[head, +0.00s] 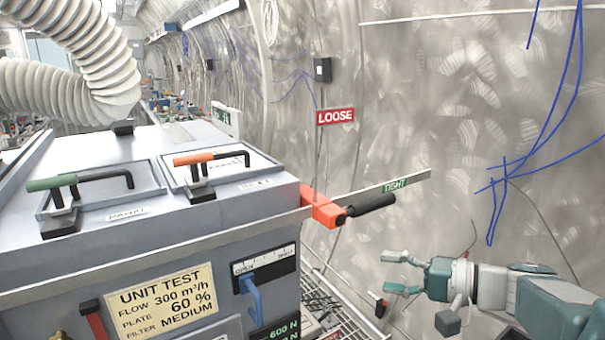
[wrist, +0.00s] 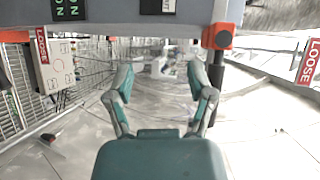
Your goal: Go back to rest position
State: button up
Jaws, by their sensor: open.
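My gripper (head: 402,273) is at the lower right of the head view, to the right of the grey test unit (head: 150,250) and apart from it. Its two teal fingers are spread with nothing between them, as the wrist view also shows (wrist: 162,85). An orange clamp block (head: 322,208) with a black handle (head: 371,205) sits at the unit's right corner, above and left of my gripper in the head view. It also shows in the wrist view (wrist: 218,37), beyond and above the right finger.
Two lids with an orange handle (head: 210,157) and a green handle (head: 80,181) are on the unit's top. A blue lever (head: 252,298) is on its front. A "TIGHT" strip (head: 395,186) juts out right. A wire rack (head: 335,310) stands low beside the unit. Blue wires (head: 503,172) run along the wall.

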jog(key=s+a+f+n+g+h, duration=0.3)
jog(key=s+a+f+g+h, duration=0.3)
jog(key=s, duration=0.4)
jog(key=s+d+f+n+t+h, duration=0.3)
jog(key=s+d+h, duration=0.2)
jog(key=h, duration=0.2)
jog(key=shift+s+f+t+h, duration=0.2)
jog(key=shift+f+t+h, duration=0.1)
jog(key=shift+f+h, duration=0.1)
